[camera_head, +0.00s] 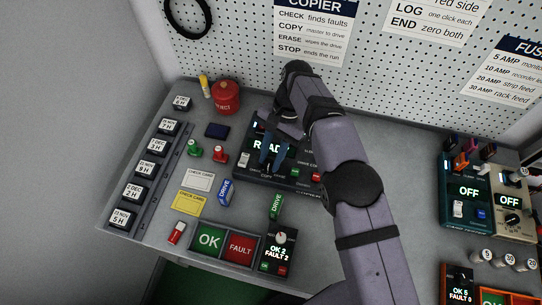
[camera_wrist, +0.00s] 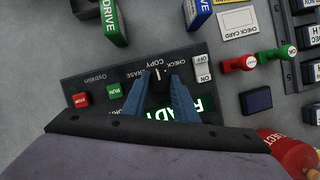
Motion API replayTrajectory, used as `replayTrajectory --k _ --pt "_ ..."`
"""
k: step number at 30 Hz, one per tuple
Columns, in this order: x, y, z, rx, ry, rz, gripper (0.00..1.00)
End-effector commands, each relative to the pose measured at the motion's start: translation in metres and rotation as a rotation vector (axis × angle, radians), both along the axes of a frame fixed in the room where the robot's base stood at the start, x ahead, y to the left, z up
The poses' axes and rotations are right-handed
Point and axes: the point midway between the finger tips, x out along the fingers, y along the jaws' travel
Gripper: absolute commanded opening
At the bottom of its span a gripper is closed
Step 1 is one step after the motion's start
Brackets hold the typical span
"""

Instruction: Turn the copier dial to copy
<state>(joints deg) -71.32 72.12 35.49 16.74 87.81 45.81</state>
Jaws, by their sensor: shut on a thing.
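The copier (camera_head: 246,172) is a dark box on the bench, with a display reading READY partly hidden by my arm. In the wrist view its panel (camera_wrist: 98,77) appears turned round, with CHECK, COPY and ERASE labels around a black dial (camera_wrist: 158,86). My gripper (camera_head: 272,160) is over the copier, its blue fingers on either side of the dial and shut on it; it also shows in the wrist view (camera_wrist: 161,90). A small white mark on the dial shows near the COPY label; its exact setting is hard to tell.
Green and blue DRIVE sticks (camera_head: 276,207) (camera_head: 225,192) lie in front of the copier. A red pot (camera_head: 226,97) and red and green pegs stand left. OK and FAULT trays (camera_head: 209,240) are at the front edge. An on/off switch (camera_wrist: 202,70) sits beside the dial.

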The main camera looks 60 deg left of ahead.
Motion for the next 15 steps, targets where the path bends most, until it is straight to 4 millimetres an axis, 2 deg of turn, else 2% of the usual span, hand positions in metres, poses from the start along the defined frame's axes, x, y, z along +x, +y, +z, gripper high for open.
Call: replayTrajectory --k 3,4,6,15 --pt "0.0006 0.0007 0.0013 0.002 -0.001 -0.001 0.04" --pt "0.0006 0.0007 0.0013 0.002 -0.001 -0.001 0.33" --pt "0.0005 0.0006 0.0012 0.002 -0.001 -0.002 0.44" --pt "0.0003 0.0004 0.0010 0.002 0.000 -0.002 0.44"
